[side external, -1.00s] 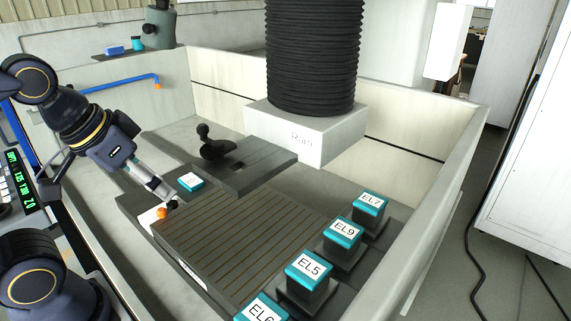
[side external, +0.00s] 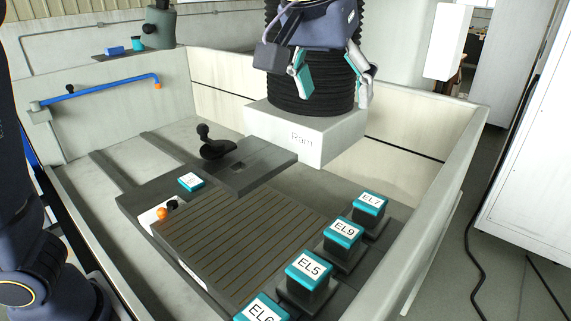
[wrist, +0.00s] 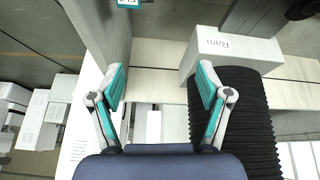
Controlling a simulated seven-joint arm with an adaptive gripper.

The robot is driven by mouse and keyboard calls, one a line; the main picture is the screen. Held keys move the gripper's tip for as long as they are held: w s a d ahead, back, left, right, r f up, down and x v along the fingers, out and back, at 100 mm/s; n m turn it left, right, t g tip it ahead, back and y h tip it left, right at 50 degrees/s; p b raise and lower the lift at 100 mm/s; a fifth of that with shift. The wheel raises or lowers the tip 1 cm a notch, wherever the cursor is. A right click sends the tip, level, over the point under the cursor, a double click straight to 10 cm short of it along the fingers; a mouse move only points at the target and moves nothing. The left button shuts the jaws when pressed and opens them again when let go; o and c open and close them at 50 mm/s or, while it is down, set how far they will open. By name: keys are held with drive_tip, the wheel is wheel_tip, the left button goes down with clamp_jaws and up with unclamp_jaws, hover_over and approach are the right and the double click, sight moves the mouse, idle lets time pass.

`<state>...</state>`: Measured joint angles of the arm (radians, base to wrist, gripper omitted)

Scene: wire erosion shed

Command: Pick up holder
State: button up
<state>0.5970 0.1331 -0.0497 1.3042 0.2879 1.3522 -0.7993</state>
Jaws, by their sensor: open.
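Several teal-topped holders with white labels stand in a row along the right of the work tank: EL7 (side external: 371,203), EL9 (side external: 343,233), EL5 (side external: 309,270) and EL6 (side external: 262,307), which is cut by the lower edge. A smaller teal block (side external: 190,181) with a label I cannot read sits on the left of the table. My gripper (side external: 334,88) is open and empty, high in front of the black bellows, well above the holders. In the wrist view my gripper (wrist: 160,78) has its teal-padded fingers apart. A holder (wrist: 130,4) is partly visible at the top edge.
The white Ram block (side external: 300,135) hangs below the bellows (side external: 313,75). A dark plate (side external: 265,165) with a black knob lies under it. The slatted table (side external: 240,235) is clear. An orange knob (side external: 161,213) sits at its left corner. Pale tank walls (side external: 425,130) surround the area.

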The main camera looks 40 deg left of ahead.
drive_tip(key=m, duration=0.2)
approach(371, 200)
drive_tip(key=shift+g, duration=0.4)
drive_tip(key=x, duration=0.4)
drive_tip(key=shift+w, duration=0.45)
drive_tip(key=shift+x, duration=3)
drive_tip(key=shift+s, duration=0.1)
clamp_jaws()
